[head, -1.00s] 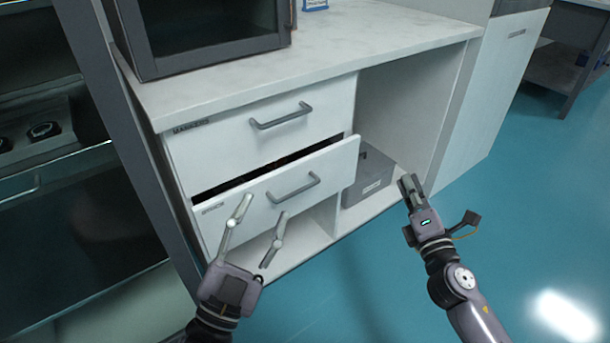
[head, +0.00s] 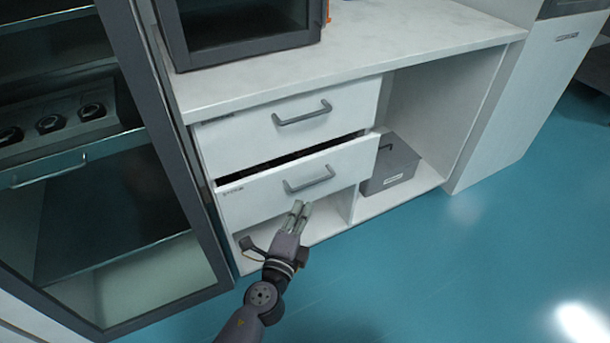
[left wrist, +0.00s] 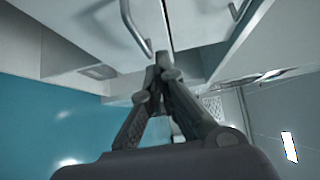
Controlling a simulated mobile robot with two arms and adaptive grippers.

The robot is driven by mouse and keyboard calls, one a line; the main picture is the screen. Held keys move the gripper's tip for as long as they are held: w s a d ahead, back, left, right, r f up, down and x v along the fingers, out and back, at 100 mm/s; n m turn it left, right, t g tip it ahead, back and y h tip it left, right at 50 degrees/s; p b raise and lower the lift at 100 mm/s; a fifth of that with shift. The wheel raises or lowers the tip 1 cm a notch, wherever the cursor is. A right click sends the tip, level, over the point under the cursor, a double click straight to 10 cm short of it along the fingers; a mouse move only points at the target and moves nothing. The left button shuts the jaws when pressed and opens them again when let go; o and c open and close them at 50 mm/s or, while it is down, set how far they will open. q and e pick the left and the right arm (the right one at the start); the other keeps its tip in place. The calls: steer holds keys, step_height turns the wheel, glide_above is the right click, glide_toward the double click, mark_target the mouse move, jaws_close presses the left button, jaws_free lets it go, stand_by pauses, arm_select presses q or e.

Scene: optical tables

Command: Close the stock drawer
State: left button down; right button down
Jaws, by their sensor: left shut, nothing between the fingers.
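The lower drawer (head: 300,180), which I take to be the stock drawer, is pulled partly out, with a dark gap along its top edge. Its small label is too blurred to read. It has a grey bar handle (head: 309,180). My left gripper (head: 298,208) is shut and empty, its fingertips just below and in front of this handle; I cannot tell whether they touch the drawer. In the left wrist view the shut fingertips (left wrist: 160,65) point towards white fronts, with a bar handle (left wrist: 137,32) near them. My right gripper is out of view.
The upper drawer (head: 240,135) is shut. A grey box (head: 395,170) stands in the open bay to the right. A dark-framed glass cabinet (head: 110,220) stands close on the left. The blue floor (head: 430,270) in front is clear.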

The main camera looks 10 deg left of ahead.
mark_target(296, 169)
arm_select(q)
steer(key=shift+w+a, duration=0.2)
steer(key=shift+w, duration=1.6)
steer(key=shift+w+a, duration=0.2)
steer(key=shift+w, duration=1.55)
steer(key=shift+w+a, duration=0.2)
steer(key=shift+w, duration=1.6)
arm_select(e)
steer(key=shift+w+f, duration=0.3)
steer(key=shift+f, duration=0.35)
